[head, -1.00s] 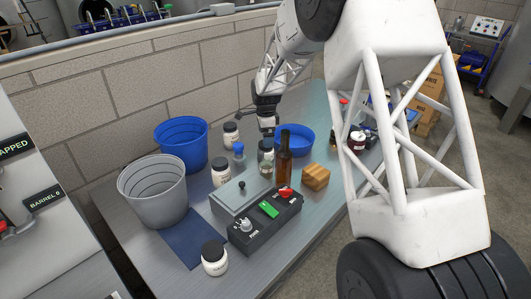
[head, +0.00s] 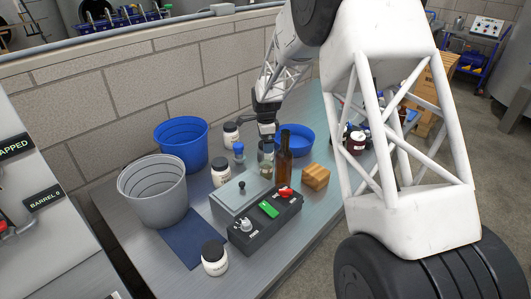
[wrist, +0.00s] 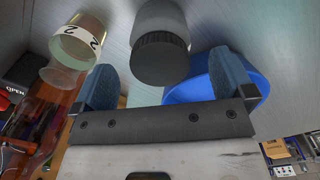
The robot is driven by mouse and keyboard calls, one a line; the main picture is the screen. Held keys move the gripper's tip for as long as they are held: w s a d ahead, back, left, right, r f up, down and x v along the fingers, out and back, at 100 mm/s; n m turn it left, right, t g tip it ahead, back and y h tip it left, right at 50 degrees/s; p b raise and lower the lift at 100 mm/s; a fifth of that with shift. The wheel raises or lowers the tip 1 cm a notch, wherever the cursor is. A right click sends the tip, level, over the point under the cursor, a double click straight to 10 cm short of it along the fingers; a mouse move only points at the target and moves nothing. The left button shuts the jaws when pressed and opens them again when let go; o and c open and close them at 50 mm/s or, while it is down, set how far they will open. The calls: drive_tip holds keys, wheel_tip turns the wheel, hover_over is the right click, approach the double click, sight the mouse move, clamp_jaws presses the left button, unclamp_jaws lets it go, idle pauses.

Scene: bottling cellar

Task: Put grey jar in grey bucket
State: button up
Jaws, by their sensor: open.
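The grey bucket (head: 155,209) stands empty on the left of the bench in the head view. The grey jar (wrist: 160,47) has a dark ridged lid and shows in the wrist view between the two blue fingertips, slightly beyond them. In the head view I cannot pick it out clearly; my gripper and the glassware hide that spot. My gripper (head: 268,131) is low over the bench, left of the blue bowl. In the wrist view my gripper (wrist: 161,66) is open, with a finger on each side of the lid and no clear contact.
A glass beaker (wrist: 77,45) and a brown bottle (head: 284,158) stand close to my gripper. The blue bowl (head: 298,141) is just right. A blue bucket (head: 181,147), white jars (head: 221,174), a control box (head: 265,222) and a wooden block (head: 316,178) crowd the bench.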

drive_tip(key=shift+d+f, duration=0.15)
drive_tip(key=shift+f, duration=2.45)
drive_tip(key=c, duration=1.2)
drive_tip(key=shift+r, duration=0.15)
drive_tip(key=shift+r, duration=4.9)
